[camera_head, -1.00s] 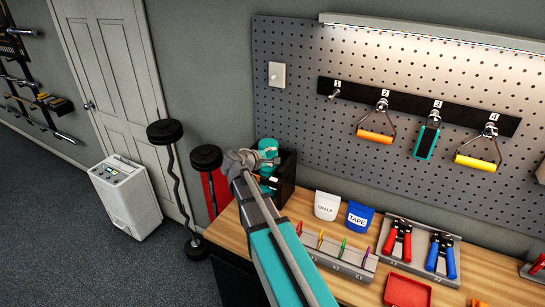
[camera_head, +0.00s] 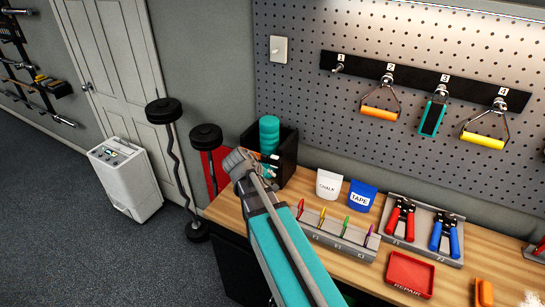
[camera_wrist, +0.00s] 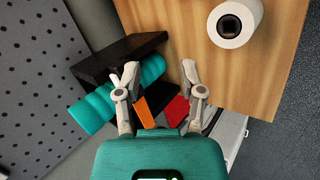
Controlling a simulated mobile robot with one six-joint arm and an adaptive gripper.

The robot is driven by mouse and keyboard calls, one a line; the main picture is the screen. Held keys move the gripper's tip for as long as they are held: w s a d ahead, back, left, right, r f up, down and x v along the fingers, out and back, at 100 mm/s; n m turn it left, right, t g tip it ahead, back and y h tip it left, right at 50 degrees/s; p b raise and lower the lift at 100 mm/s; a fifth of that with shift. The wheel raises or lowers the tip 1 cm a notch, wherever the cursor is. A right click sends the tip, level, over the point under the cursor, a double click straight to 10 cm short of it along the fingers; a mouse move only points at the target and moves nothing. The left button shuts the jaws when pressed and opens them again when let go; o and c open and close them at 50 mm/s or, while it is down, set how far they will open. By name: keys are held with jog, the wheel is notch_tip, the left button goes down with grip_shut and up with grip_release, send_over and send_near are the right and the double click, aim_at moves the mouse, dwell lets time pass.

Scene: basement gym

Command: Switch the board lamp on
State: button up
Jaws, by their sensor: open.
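A white switch plate (camera_head: 278,49) is fixed to the upper left of the grey pegboard (camera_head: 330,110). The lamp bar (camera_head: 480,6) runs along the board's top edge, partly cut off by the frame; a bright band lies under it. My gripper (camera_head: 258,170) is at the bench's left end, in front of the black bin, below and left of the switch and well apart from it. The wrist view shows its two fingers (camera_wrist: 160,70) spread with nothing held between them. The switch is not seen in the wrist view.
A black bin (camera_head: 288,155) holds a teal roll (camera_head: 269,134). Handles hang from numbered hooks (camera_head: 390,80). Pouches, a pen rack (camera_head: 340,232), pliers and a red tray (camera_head: 410,273) occupy the bench. A white cylinder (camera_wrist: 235,22) stands on the bench in the wrist view.

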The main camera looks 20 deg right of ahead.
jog(key=s+a+f+m+g+y+b, duration=0.2)
jog(key=s+a+f+y, duration=0.5)
jog(key=s+a, duration=0.4)
jog(key=shift+a+f+m+g+b, duration=0.3)
jog(key=shift+a+f+m+b, duration=0.15)
jog(key=shift+f+m+b, duration=0.6)
jog(key=shift+s+r, duration=0.2)
